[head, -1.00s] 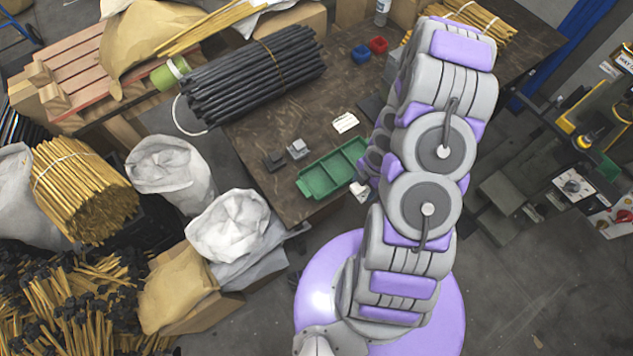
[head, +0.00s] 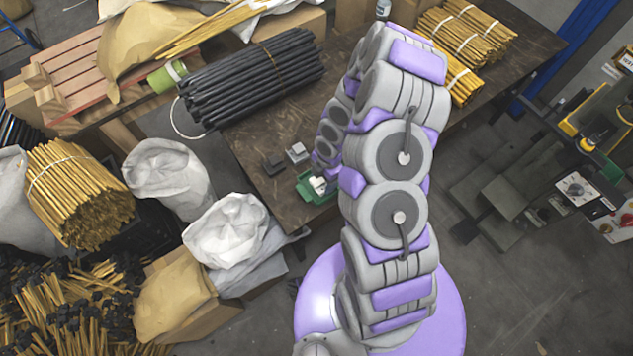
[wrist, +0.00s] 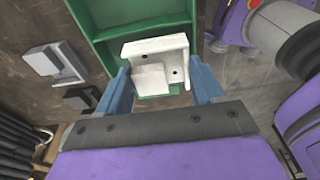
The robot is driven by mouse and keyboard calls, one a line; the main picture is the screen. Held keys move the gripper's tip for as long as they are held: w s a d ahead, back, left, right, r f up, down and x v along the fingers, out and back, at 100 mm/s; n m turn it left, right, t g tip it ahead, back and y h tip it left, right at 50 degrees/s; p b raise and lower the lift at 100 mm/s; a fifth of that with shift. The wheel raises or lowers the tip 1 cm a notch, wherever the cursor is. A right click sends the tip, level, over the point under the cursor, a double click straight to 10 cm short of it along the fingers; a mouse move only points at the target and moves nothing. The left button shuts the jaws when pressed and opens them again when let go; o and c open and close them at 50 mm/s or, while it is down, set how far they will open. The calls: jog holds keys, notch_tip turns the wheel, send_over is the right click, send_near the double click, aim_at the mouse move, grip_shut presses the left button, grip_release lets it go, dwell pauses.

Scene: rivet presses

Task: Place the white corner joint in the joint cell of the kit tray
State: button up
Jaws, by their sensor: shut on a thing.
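The white corner joint (wrist: 160,60) is between the blue fingers of my gripper (wrist: 160,84) in the wrist view. It also shows as a small white spot (head: 318,184) in the head view. The green kit tray (wrist: 97,37) lies on the table under my gripper. A divider crosses the tray, and the joint hides much of the compartment on the near side in the wrist view. The joint overlaps that end of the tray; I cannot tell its height above the floor. In the head view my arm covers most of the tray (head: 303,190).
A light grey corner piece (wrist: 52,65) and a dark block (wrist: 82,97) lie on the table beside the tray. A bundle of black rods (head: 250,78) lies behind them. The table's front edge is close to the tray.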

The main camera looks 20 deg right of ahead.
aim_at(318, 182)
jog(key=shift+w+a+f, duration=0.15)
jog(key=shift+w+a, duration=0.2)
jog(key=shift+w, duration=0.25)
jog(key=shift+a+f+b, duration=0.25)
jog(key=shift+f+b, duration=0.1)
jog(key=shift+f, duration=0.55)
jog(key=shift+a+f+b, duration=0.2)
jog(key=shift+f+b, duration=0.1)
jog(key=shift+f, duration=0.6)
jog(key=shift+r, duration=0.1)
jog(key=shift+d, duration=0.15)
jog(key=shift+d, duration=0.1)
jog(key=o, duration=0.8)
jog(key=shift+d, duration=0.1)
jog(key=shift+o, duration=1.1)
jog(key=shift+a, duration=0.2)
